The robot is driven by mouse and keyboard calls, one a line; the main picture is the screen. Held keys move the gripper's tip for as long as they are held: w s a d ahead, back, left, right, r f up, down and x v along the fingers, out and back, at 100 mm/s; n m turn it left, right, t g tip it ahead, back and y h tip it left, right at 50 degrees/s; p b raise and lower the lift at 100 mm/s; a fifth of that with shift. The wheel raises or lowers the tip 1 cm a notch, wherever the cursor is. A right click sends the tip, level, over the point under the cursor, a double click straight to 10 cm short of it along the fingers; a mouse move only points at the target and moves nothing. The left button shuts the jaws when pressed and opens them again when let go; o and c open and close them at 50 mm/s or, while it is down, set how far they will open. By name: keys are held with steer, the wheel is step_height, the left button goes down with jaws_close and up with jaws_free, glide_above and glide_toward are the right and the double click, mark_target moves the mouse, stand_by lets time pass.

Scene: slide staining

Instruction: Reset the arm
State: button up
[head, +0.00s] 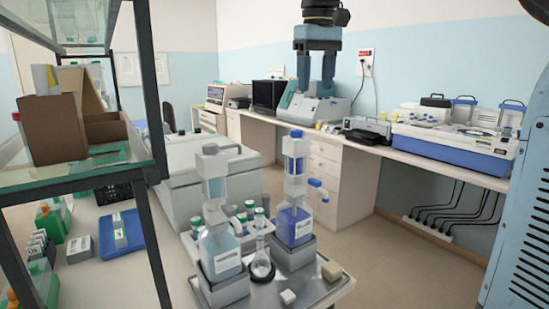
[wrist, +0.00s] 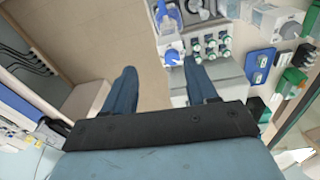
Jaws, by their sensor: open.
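My gripper (head: 316,82) shows at the top of the head view, pointing down, with its two blue fingers apart and nothing between them. It hangs in front of the far wall, above the bench area in the picture. In the wrist view my gripper (wrist: 158,75) is also open, with bare floor and the edge of the bottle tray beyond the fingertips. No object touches the fingers.
A glass shelf (head: 75,187) stands at left. A long bench (head: 430,164) runs along the wall. Floor (head: 400,255) at right is clear.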

steer(key=s+d+f+m+t, duration=0.2)
steer(key=s+d+f, duration=0.5)
steer(key=s+f, duration=0.3)
steer(key=s+d+f+m+t, duration=0.2)
steer(key=s+d+f, duration=0.5)
steer(key=s+f, duration=0.4)
steer(key=shift+s+f+m+t, duration=0.15)
steer(key=shift+f+m+t, duration=0.15)
steer(key=shift+f+m, duration=0.55)
